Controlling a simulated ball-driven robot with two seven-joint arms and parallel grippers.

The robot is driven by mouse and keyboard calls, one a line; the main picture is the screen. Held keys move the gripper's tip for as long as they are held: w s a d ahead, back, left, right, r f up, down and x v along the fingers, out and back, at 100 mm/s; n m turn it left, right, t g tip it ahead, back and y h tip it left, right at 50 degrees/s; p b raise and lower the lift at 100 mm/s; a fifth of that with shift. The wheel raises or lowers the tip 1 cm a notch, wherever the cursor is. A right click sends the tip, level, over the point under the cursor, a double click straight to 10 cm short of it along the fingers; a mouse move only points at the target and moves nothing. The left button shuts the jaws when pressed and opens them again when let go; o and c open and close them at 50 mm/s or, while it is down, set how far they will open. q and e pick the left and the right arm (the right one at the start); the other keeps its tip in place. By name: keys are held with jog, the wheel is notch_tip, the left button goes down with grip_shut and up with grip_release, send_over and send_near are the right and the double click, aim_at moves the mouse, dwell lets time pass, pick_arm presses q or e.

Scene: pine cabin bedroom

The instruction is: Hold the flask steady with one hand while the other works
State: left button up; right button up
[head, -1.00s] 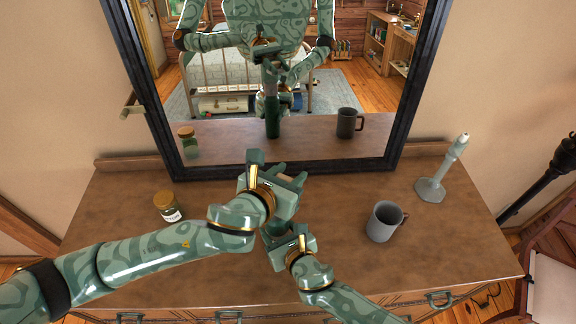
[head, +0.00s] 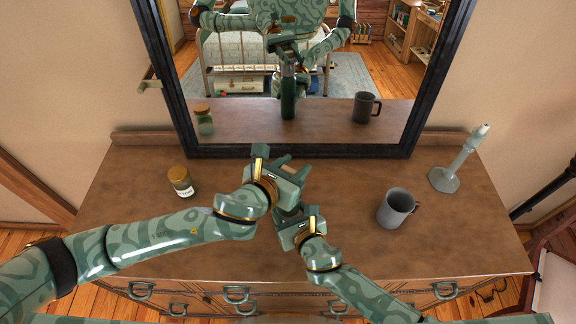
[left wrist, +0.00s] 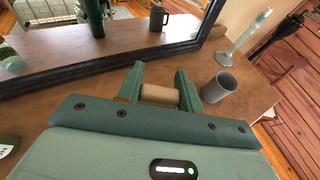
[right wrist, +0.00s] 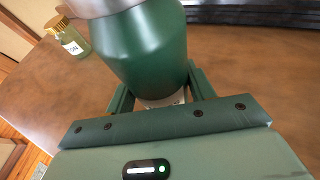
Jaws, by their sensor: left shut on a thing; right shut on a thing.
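My left gripper (head: 287,172) is just above and behind the right one. It is shut on a tan cylinder (left wrist: 159,95), seen between its fingers in the left wrist view.
A grey mug (head: 395,209) stands right of my grippers, and a grey-green candlestick (head: 452,170) further right. A labelled jar with a gold lid (head: 181,182) stands at left. The framed mirror (head: 300,151) rises behind. The dresser top (head: 130,215) is otherwise clear.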

pick_arm(q)
jog(key=shift+w+d, duration=0.1)
jog(key=shift+d, duration=0.8)
notch_tip(320, 180, up, 8)
jog(key=shift+d+f, duration=0.1)
jog(key=shift+f, duration=0.05)
dwell(0.4)
